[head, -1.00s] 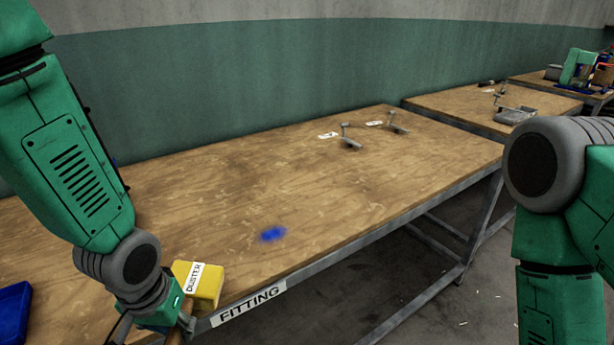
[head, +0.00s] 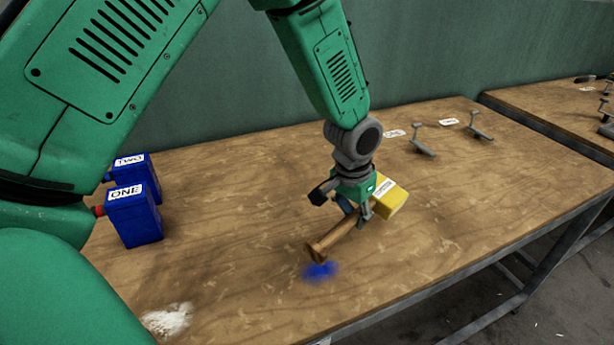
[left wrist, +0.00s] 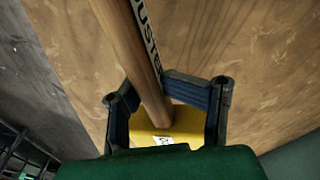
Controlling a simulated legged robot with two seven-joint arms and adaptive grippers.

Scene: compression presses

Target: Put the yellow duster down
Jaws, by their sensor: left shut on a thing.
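The yellow duster has a yellow block head (head: 392,200) with a white label and a brown wooden handle (head: 338,237). My left gripper (head: 350,207) is shut on the duster near the head, over the middle of the bench. The handle slants down to the left, its free end close above the blue patch (head: 320,271). Whether the duster touches the bench top is not clear. In the left wrist view the handle (left wrist: 135,45) passes between the fingers, with the yellow head (left wrist: 150,135) behind them. My right gripper is not in view.
Blue boxes marked ONE (head: 135,220) and TWO (head: 150,172) stand at the left of the wooden bench (head: 250,200). A white powder patch (head: 168,319) lies at the front left. Grey levers (head: 422,148) stand at the back right. Bench room around the duster is clear.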

